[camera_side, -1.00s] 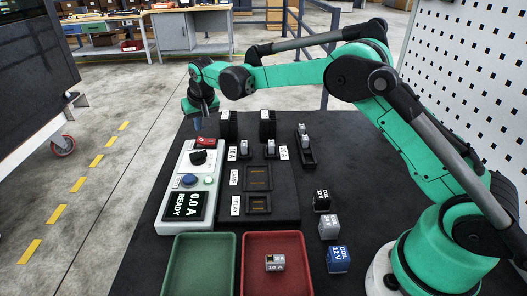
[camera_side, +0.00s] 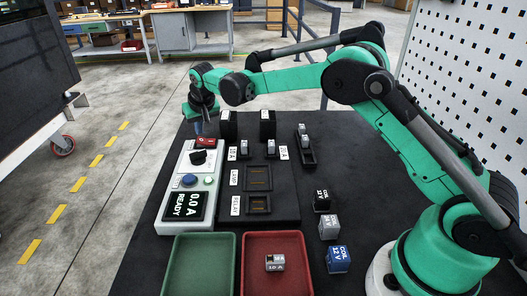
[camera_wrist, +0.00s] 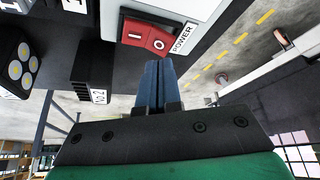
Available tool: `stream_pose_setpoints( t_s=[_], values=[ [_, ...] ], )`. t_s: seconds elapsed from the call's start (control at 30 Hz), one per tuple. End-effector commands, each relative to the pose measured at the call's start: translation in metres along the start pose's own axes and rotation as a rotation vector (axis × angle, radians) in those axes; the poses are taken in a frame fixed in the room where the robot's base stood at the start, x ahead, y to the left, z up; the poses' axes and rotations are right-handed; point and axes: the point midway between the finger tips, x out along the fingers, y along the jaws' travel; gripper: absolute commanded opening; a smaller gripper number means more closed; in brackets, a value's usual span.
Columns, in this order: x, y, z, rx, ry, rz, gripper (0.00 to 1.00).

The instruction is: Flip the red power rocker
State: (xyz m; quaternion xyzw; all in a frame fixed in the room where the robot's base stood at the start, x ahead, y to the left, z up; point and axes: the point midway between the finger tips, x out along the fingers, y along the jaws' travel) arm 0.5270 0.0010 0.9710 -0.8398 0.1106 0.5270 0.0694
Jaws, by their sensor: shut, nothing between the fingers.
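The red power rocker (camera_side: 206,142) sits at the far end of the white control panel (camera_side: 175,217). In the wrist view the red rocker (camera_wrist: 138,33) shows an O on its near half, with a POWER label (camera_wrist: 181,38) beside it. My gripper (camera_side: 198,130) is just beyond the rocker's far end, pointing down. In the wrist view the blue fingers of my gripper (camera_wrist: 155,64) are shut together and empty. Their tips are close to the O half; I cannot tell whether they touch it.
The panel's display (camera_side: 183,206) reads 0.0 A READY. A black knob (camera_side: 198,157) is near the rocker. Black blocks (camera_side: 228,125) stand to the right. A green tray (camera_side: 200,238) and a red tray (camera_side: 303,238) are in front.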

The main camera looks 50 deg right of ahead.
Motion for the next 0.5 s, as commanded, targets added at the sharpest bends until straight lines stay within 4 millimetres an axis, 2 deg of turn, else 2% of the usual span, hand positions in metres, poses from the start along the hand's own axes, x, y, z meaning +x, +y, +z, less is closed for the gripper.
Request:
stream_pose_setpoints(
  t_s=[0.5],
  values=[
    [0.0086,0.0,0.0042,0.0,0.0,0.0,0.0]
  ],
)
